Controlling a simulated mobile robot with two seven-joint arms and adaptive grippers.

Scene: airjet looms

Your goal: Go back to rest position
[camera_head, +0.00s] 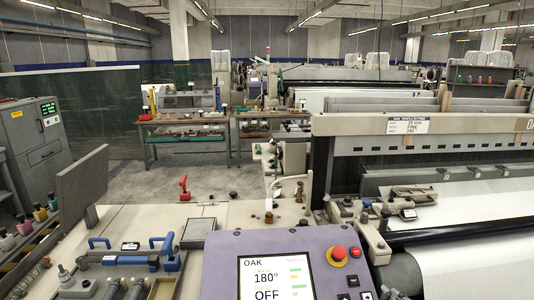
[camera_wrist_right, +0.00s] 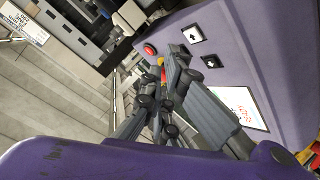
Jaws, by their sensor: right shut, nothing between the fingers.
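My right gripper (camera_wrist_right: 163,82) shows in the right wrist view. Its dark grey fingers are closed together with nothing between them. It is in front of the purple control panel (camera_wrist_right: 262,62), near the red button (camera_wrist_right: 149,50) and the arrow keys (camera_wrist_right: 193,35). I cannot tell whether it touches the panel. Neither arm shows in the head view, and my left gripper is in no view. In the head view the purple control panel (camera_head: 222,272) stands at the bottom centre with a lit screen reading OAK, 180° and OFF.
A loom (camera_head: 440,145) with white fabric fills the right side. A worktop with blue-handled tools (camera_head: 127,260) lies at lower left, with a tilted grey board (camera_head: 82,187) beside it. A grey cabinet (camera_head: 38,140) stands far left. Benches (camera_head: 185,138) stand behind open floor.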

